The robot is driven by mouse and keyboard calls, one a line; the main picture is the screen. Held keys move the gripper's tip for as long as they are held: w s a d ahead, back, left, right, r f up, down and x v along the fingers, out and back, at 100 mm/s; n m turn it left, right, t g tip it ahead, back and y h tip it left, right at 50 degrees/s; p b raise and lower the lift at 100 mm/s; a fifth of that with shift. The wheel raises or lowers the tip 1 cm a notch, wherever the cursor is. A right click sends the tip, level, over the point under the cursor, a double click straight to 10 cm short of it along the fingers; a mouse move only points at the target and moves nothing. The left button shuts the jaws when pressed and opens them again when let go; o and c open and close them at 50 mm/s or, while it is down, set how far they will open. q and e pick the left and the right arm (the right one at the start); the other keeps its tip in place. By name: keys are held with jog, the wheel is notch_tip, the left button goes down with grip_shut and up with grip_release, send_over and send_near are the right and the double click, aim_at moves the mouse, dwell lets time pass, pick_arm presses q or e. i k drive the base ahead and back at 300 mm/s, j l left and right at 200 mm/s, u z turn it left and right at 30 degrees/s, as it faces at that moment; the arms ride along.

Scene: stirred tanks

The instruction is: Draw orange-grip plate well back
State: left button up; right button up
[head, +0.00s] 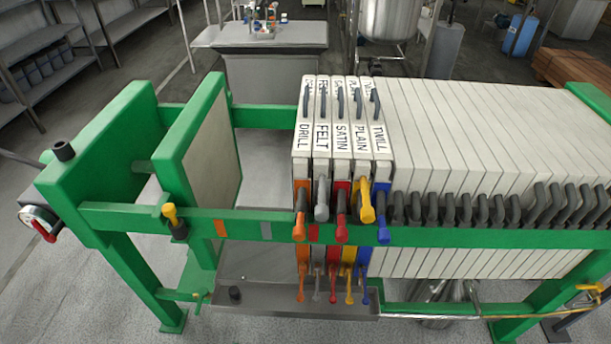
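The orange-grip plate (301,150), labelled DRILL, is the leftmost of the white plates in the green filter press. Its orange grip (299,228) sticks out over the front rail. It stands upright, close against the grey-grip plate (321,158) labelled FELT. To the right follow the red-grip SATIN plate (341,155), the yellow-grip PLAIN plate (361,150) and the blue-grip TWILL plate (381,150). A wide gap separates the orange-grip plate from the green-framed pressing plate (212,155) on the left. Neither of my grippers shows in the head view.
The green front rail (255,222) carries orange, grey and red marks. Plates with dark grips (480,140) fill the press to the right. A grey drip tray (270,296) with small coloured taps lies below. A grey cabinet (270,75) and steel tank (389,18) stand behind.

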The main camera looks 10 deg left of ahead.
aim_at(302, 173)
jog(key=j+z, duration=0.3)
jog(key=j, duration=0.45)
jog(key=j+z, duration=0.3)
jog(key=j, duration=0.45)
jog(key=k+j+z, duration=0.1)
jog(key=j+z, duration=0.15)
jog(key=j, duration=0.5)
